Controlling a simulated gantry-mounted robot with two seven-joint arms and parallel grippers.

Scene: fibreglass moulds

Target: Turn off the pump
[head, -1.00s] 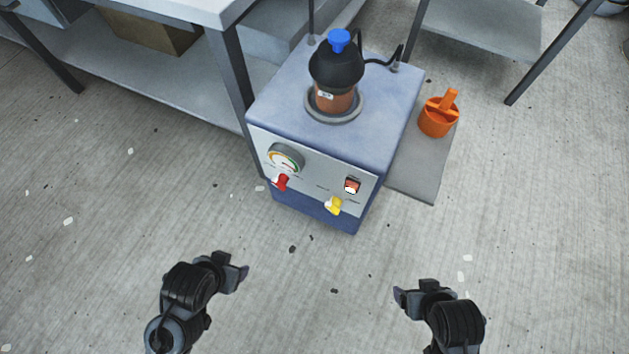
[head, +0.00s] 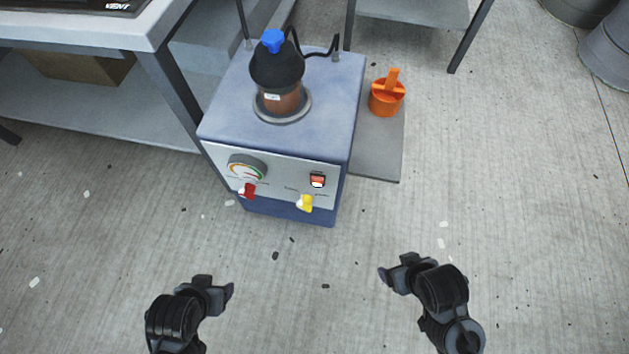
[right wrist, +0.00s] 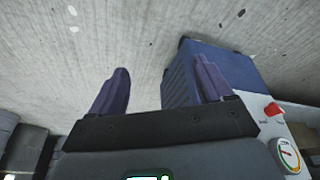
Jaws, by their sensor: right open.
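The pump is a blue box (head: 285,90) with a pale front panel (head: 275,184). On the panel are a gauge (head: 246,166), a red knob (head: 248,190), a yellow knob (head: 305,202) and a red-white rocker switch (head: 317,180) at the right. My left gripper (head: 231,290) is in front of the pump, apart from it; its jaw gap does not show. My right gripper (head: 382,274) is in front and to the right, apart from the panel. In the right wrist view its two fingers (right wrist: 160,75) stand apart with nothing between them. The rocker switch is not visible there.
A table (head: 100,25) is at left.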

